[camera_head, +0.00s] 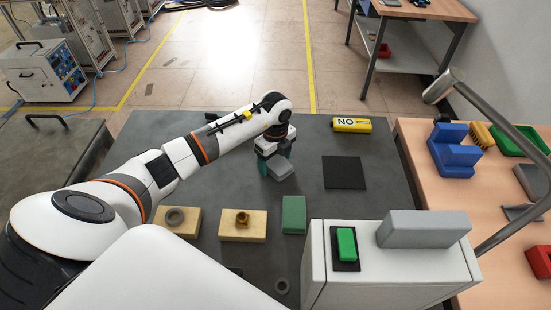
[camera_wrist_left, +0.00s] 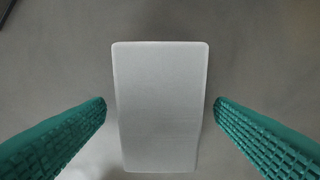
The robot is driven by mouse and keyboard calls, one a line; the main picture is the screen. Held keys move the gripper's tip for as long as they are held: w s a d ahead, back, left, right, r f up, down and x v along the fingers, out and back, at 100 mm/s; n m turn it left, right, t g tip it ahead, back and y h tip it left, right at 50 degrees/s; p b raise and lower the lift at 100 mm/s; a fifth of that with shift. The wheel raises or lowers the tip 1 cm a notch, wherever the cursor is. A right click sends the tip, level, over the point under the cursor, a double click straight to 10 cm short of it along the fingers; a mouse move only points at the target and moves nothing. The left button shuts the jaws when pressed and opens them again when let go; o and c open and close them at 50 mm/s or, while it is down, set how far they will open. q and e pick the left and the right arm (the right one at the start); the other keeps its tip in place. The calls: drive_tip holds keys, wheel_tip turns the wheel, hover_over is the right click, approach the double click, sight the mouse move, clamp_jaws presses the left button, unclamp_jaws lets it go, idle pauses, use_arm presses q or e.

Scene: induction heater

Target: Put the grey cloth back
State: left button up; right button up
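The grey cloth (camera_head: 281,168) is a light grey, rounded rectangular pad on the dark grey table top. In the left wrist view the grey cloth (camera_wrist_left: 160,105) lies lengthwise between the two green ribbed fingers. My left gripper (camera_head: 275,160) is directly at the cloth, pointing down. In the wrist view my left gripper (camera_wrist_left: 160,112) is open, with a visible gap between each fingertip and the cloth's sides. The gripper partly hides the cloth in the head view. My right gripper is not in view.
On the table are a black square mat (camera_head: 344,173), a yellow "NO" block (camera_head: 351,125), a green block (camera_head: 293,215), and two tan blocks with ring-like parts (camera_head: 243,230). A white box (camera_head: 400,276) with a green block stands at front right. A wooden bench (camera_head: 480,205) is at right.

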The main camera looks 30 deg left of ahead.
sight(275, 162)
use_arm(q)
drive_tip(key=shift+r, duration=0.15)
drive_tip(key=shift+r, duration=0.2)
wheel_tip(275, 162, up, 12)
drive_tip(key=b, duration=0.2)
drive_tip(key=shift+f, duration=0.15)
idle(0.4)
